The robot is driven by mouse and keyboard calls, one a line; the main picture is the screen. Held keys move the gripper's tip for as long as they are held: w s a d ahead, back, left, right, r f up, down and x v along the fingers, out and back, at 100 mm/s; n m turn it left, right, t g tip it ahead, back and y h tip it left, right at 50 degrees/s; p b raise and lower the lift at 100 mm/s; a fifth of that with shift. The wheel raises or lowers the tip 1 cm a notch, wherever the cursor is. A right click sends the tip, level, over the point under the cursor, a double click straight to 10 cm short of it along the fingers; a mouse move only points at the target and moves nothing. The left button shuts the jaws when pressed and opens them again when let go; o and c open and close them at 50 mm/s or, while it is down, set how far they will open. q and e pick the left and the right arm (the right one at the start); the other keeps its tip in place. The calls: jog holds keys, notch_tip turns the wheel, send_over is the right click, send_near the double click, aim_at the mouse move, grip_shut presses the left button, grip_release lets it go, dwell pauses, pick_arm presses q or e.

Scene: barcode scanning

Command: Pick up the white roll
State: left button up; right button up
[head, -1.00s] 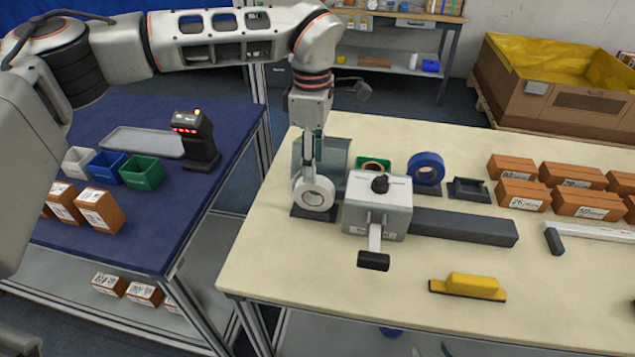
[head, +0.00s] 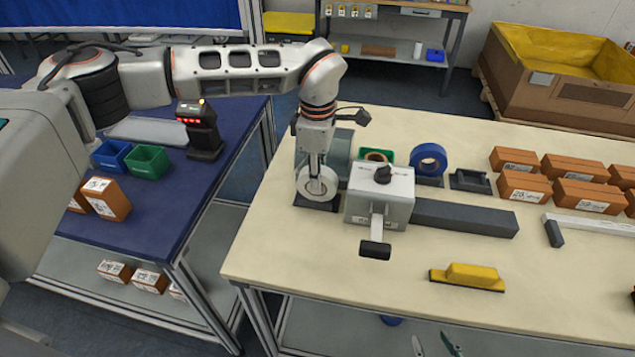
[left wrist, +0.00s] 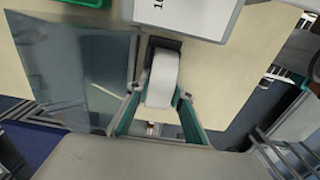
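The white roll (head: 327,191) stands on edge on a dark base at the left part of the cream table. It also shows in the left wrist view (left wrist: 162,78). My left gripper (head: 315,178) points down at it from above and hides part of it. In the left wrist view my left gripper's teal fingers (left wrist: 160,97) are apart, one on each side of the roll's near end. A narrow gap seems to show beside the roll; contact is unclear. My right gripper (head: 435,344) shows only as two separated fingertips at the bottom edge, with nothing between them.
A grey box-like device with a lever (head: 380,200) stands just right of the roll. A glassy panel (left wrist: 75,75) is close on the other side. A blue tape roll (head: 429,160) and cardboard boxes (head: 525,187) are farther right. The table's front left is clear.

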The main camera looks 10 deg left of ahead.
pick_arm(q)
grip_shut()
jog(key=shift+r, duration=0.1)
notch_tip(320, 180, up, 20)
dwell(0.4)
